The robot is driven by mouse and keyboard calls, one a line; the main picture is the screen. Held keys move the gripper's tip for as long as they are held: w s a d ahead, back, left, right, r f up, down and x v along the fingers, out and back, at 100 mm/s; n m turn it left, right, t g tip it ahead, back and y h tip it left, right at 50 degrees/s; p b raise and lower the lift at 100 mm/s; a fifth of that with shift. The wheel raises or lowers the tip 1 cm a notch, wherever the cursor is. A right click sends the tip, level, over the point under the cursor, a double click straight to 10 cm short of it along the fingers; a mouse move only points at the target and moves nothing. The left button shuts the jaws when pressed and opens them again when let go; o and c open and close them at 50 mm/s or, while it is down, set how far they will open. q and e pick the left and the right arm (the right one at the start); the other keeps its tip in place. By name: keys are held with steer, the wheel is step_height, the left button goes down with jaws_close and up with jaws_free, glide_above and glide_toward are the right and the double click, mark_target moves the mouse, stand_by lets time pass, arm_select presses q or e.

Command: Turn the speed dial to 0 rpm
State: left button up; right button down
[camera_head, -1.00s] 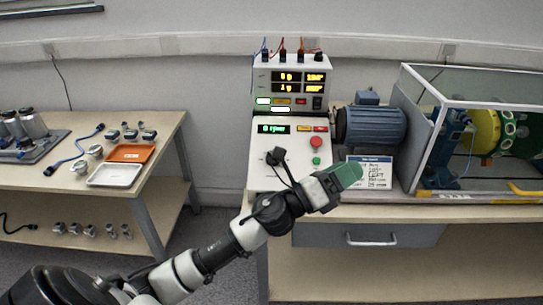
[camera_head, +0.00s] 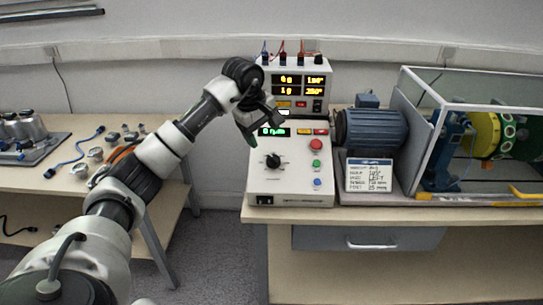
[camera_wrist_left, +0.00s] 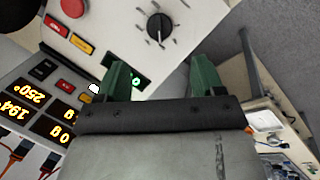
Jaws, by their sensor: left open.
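The speed dial (camera_head: 273,161) is a black round knob on the sloped white face of the control box (camera_head: 292,183). It also shows in the left wrist view (camera_wrist_left: 158,27), with a white pointer line and tick marks around it. The green display (camera_head: 273,131) above it reads 0 rpm, partly covered by my gripper. My left gripper (camera_head: 254,128) is above and left of the dial, apart from it. In the left wrist view its two green fingers (camera_wrist_left: 160,78) are spread with nothing between them. My right gripper is not in view.
A red button (camera_head: 316,145), a green button (camera_head: 316,163) and a blue button (camera_head: 318,182) sit right of the dial. A meter unit (camera_head: 318,72) with cables stands behind. A motor (camera_head: 371,128) and a label card (camera_head: 368,175) are to the right. A side table (camera_head: 30,178) stands left.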

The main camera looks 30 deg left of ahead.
mark_target(272, 157)
arm_select(q)
steer(key=x, duration=0.9)
steer(key=shift+w+d+f, duration=0.1)
steer(key=shift+w+f, duration=0.05)
steer(key=shift+f, duration=0.1)
steer(key=c, duration=0.9)
